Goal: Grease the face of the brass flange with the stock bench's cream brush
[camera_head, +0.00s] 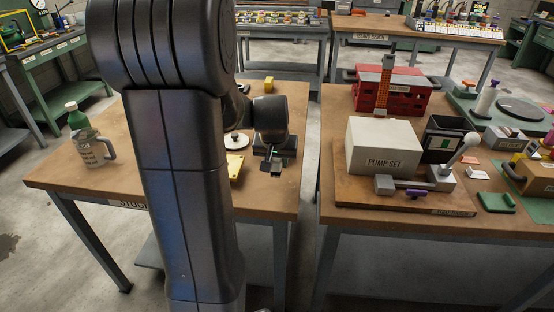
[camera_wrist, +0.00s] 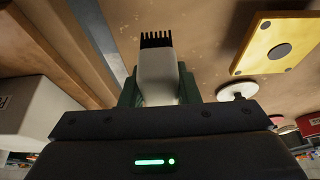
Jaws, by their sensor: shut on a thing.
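My gripper (camera_wrist: 157,88) is shut on the cream brush (camera_wrist: 157,68), whose dark bristles point away from the jaws. In the head view my gripper (camera_head: 272,165) hangs over the right part of the stock bench (camera_head: 50,172), and the brush is hard to make out there. A yellow square plate, which looks like the brass flange (camera_wrist: 252,55), has a dark round centre and small corner holes. In the wrist view it is to the right of the brush, apart from the bristles. In the head view the flange (camera_head: 235,163) is partly hidden by my arm.
A white disc with a dark knob (camera_wrist: 237,91) is beside the flange. Across a gap at right, another bench holds a pump set box (camera_head: 384,146) and a red case (camera_head: 402,97).

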